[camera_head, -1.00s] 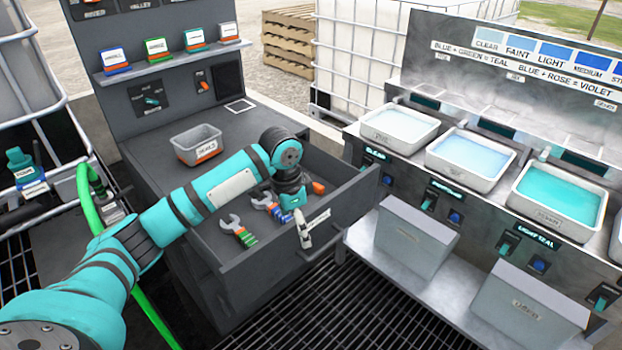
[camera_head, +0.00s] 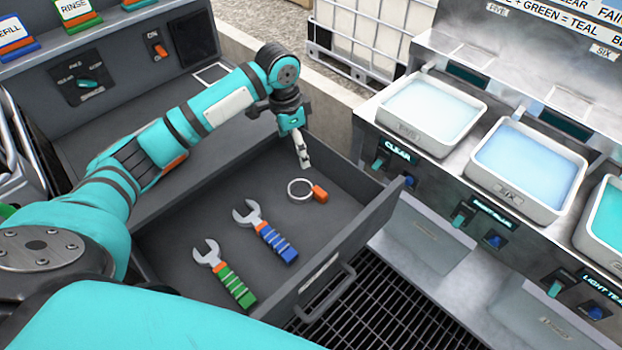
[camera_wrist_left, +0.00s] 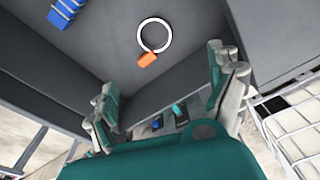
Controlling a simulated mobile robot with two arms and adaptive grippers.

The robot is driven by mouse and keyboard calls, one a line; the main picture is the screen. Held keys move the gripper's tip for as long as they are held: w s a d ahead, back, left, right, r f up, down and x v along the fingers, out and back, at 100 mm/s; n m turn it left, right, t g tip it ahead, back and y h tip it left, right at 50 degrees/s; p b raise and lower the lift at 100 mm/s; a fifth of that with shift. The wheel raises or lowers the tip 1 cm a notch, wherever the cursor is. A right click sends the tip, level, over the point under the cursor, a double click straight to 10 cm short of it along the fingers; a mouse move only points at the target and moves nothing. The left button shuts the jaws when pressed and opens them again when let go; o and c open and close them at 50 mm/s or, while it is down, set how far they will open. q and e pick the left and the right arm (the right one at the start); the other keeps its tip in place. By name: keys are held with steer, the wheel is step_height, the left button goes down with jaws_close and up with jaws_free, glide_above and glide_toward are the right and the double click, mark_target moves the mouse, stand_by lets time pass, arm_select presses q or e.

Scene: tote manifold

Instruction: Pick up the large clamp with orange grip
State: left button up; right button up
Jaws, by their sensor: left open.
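The clamp with orange grip (camera_head: 319,193) is a pale ring with a short orange handle. It lies flat in the open drawer, toward its right end. In the left wrist view the clamp (camera_wrist_left: 147,60) shows beyond the fingers, apart from them. My left gripper (camera_head: 304,163) is above the drawer, just behind the ring in the head view, and points down. In the left wrist view its two fingers (camera_wrist_left: 170,100) are spread wide with nothing between them. My right gripper is not in view.
A blue-handled wrench (camera_head: 277,243) and a green-handled wrench (camera_head: 235,285) lie left of the clamp in the same drawer. The drawer's front wall (camera_head: 345,255) and side walls rise around them. Basins of liquid (camera_head: 430,108) stand to the right.

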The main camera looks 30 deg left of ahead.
arm_select(q)
step_height(320, 180, down, 6)
glide_above(304, 192)
steer(key=f, duration=0.4)
steer(key=shift+s+a+f, duration=0.2)
steer(key=shift+f, duration=0.3)
step_height(304, 192, down, 4)
steer(key=shift+d+f, duration=0.1)
steer(key=shift+f, duration=0.45)
steer(key=shift+c, duration=1.2)
steer(key=c, duration=1.1)
steer(key=shift+o, duration=0.2)
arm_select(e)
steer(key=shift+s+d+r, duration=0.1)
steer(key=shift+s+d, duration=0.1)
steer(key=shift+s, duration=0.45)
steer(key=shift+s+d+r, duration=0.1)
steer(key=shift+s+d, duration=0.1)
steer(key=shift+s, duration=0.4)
arm_select(q)
steer(key=shift+r, duration=0.1)
